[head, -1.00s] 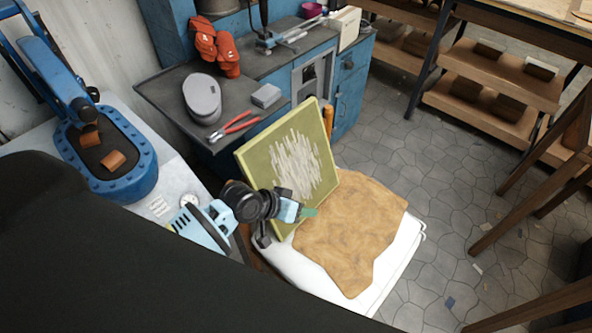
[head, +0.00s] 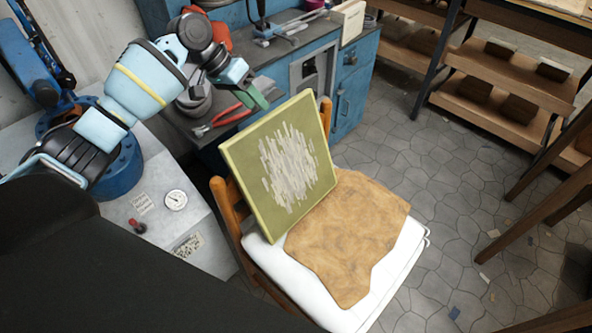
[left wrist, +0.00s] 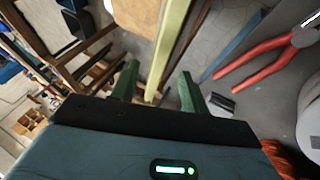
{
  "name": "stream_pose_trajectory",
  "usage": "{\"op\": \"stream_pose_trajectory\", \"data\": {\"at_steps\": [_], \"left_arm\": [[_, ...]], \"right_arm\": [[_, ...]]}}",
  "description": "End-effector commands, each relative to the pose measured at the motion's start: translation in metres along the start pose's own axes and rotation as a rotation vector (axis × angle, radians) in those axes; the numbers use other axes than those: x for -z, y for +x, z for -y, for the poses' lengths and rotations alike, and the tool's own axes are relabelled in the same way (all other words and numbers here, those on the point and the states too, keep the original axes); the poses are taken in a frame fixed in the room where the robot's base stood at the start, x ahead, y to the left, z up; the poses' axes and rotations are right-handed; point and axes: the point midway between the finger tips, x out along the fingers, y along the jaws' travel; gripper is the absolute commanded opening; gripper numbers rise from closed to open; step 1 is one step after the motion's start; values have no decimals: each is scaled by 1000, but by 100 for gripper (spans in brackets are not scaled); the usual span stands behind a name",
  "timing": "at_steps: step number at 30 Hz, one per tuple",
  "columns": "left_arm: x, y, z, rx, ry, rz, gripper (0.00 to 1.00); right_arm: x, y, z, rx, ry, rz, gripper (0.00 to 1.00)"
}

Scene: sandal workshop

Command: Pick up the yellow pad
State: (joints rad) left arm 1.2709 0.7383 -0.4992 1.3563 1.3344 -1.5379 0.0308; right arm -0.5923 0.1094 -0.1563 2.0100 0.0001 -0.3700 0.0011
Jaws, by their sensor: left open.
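The yellow pad (head: 245,165) is a square yellow-green board with pale streaks on its face. It leans tilted on a chair, its lower edge by a brown hide (head: 348,240). My left gripper (head: 260,95) is open and empty, just above and behind the pad's top edge in the head view. In the left wrist view, the pad shows edge-on as a narrow yellow strip (left wrist: 172,35), lined up between the two green fingers of my left gripper (left wrist: 158,76). I see no contact. My right gripper is not in view.
The white chair seat (head: 272,262) lies under the hide. Red-handled pliers (head: 228,116) lie on the grey bench behind the gripper; they also show in the left wrist view (left wrist: 255,52). Wooden shelves (head: 510,70) stand at the back right. The stone floor between is open.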

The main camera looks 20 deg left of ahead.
Motion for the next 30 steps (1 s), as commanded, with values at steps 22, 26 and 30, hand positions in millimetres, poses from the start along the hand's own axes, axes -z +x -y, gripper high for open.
{"op": "stream_pose_trajectory", "data": {"at_steps": [22,26,30], "left_arm": [[-4,38,0,0,2,5,45],[-7,56,-2,1,2,3,45],[-7,72,-1,1,1,2,45]], "right_arm": [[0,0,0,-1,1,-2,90],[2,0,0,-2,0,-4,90],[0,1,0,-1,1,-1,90]]}}
